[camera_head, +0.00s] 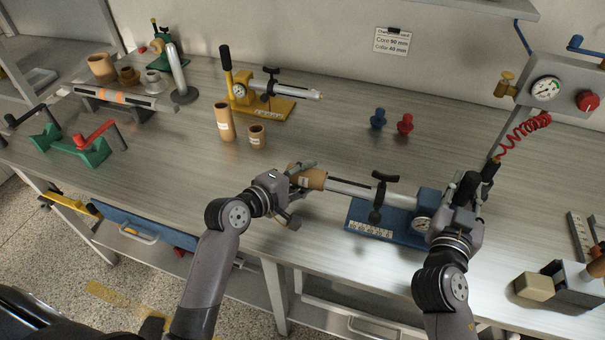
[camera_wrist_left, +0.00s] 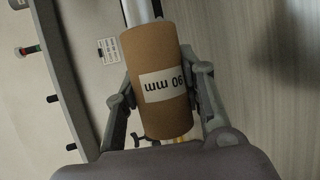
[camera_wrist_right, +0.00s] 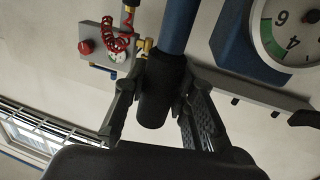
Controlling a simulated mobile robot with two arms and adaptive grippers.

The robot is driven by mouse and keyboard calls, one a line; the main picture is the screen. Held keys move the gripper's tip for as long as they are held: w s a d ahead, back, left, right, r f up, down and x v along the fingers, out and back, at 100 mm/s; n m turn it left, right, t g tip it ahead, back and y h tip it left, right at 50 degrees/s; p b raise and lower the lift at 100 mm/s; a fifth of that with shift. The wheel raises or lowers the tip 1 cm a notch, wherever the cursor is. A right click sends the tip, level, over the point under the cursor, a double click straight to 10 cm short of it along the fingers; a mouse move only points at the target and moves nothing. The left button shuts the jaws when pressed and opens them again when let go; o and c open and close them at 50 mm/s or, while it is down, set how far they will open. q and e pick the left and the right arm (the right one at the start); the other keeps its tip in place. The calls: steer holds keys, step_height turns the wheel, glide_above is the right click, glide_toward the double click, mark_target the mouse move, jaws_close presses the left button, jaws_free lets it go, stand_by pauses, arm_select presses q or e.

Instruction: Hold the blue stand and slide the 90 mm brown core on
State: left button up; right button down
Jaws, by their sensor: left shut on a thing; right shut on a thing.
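The brown core (camera_head: 316,179) is labelled 90 mm in the left wrist view (camera_wrist_left: 160,60). My left gripper (camera_head: 290,190) is shut around it and holds it above the bench, lined up with the silver rod (camera_head: 350,190) of the blue stand (camera_head: 390,225). The rod's tip meets the core's far end; I cannot tell whether it is inside. The stand has a black T-handle (camera_head: 377,192) and a dial (camera_head: 423,223). My right gripper (camera_head: 466,196) is shut on the stand's black grip (camera_wrist_right: 158,95) at the right end.
A yellow stand (camera_head: 262,105) stands behind, with a tall brown core (camera_head: 224,122) and a short one (camera_head: 256,137) before it. Blue (camera_head: 378,118) and red (camera_head: 405,123) plugs stand further right. A grey gauge box (camera_head: 545,90) with a red hose stands at right.

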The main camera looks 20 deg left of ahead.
mark_target(318, 187)
arm_select(q)
steer(key=shift+d+f, duration=0.1)
steer(key=shift+d, duration=4.45)
steer(key=shift+s+d+f, duration=0.15)
steer(key=shift+s+d, duration=0.05)
steer(key=shift+d, duration=0.8)
steer(key=shift+a, duration=0.1)
steer(key=shift+w+a, duration=0.1)
steer(key=shift+a, duration=2.95)
steer(key=shift+w+a, duration=0.1)
steer(key=shift+a, duration=3.9)
